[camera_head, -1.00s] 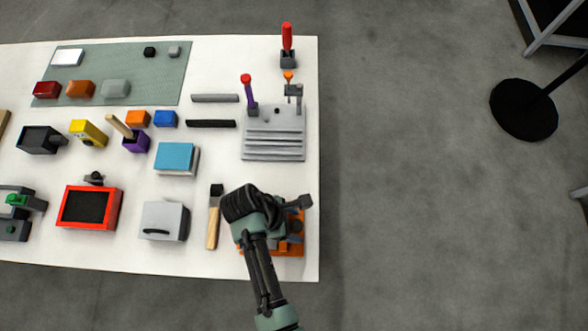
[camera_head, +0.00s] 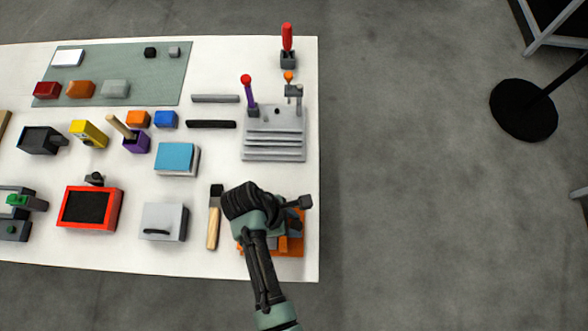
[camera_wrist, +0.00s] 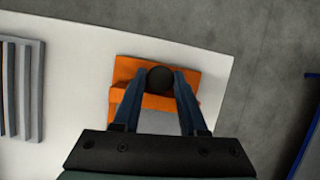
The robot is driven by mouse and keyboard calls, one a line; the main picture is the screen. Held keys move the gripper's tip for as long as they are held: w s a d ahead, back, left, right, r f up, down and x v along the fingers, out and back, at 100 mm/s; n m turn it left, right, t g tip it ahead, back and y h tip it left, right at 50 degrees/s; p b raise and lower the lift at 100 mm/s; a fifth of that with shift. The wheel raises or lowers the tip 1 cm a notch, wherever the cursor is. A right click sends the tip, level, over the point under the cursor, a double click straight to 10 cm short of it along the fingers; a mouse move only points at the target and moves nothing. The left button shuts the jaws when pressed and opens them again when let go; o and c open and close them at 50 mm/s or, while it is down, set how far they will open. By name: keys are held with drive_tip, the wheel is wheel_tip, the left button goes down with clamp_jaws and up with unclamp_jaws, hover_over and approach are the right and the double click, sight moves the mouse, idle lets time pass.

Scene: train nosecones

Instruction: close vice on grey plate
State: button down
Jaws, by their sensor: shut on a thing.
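The orange vice (camera_head: 290,249) stands at the table's front right corner, mostly covered by my arm in the head view. In the wrist view the vice (camera_wrist: 128,68) has a round black knob (camera_wrist: 160,80) at its middle. My gripper (camera_wrist: 160,76) is shut on this knob, with one dark blue finger on each side. A grey flat surface (camera_wrist: 160,123), which looks like the grey plate, shows between the fingers beside the orange part. Whether the vice jaws touch it cannot be seen.
A paintbrush with a wooden handle (camera_head: 213,230) lies just left of the vice. A grey stepped block (camera_head: 274,148) stands behind it, and a grey box (camera_head: 163,222) farther left. The table's right edge is close, with bare floor beyond.

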drive_tip(key=shift+w+d+m+g+p, duration=0.1)
drive_tip(key=shift+m+g+p, duration=0.8)
drive_tip(key=shift+m, duration=1.7)
drive_tip(key=shift+y, duration=0.3)
drive_tip(key=shift+c, duration=2.2)
unclamp_jaws()
drive_tip(key=shift+r, duration=0.1)
drive_tip(key=p+v, duration=0.1)
drive_tip(key=v, duration=1.2)
drive_tip(key=shift+w, duration=0.1)
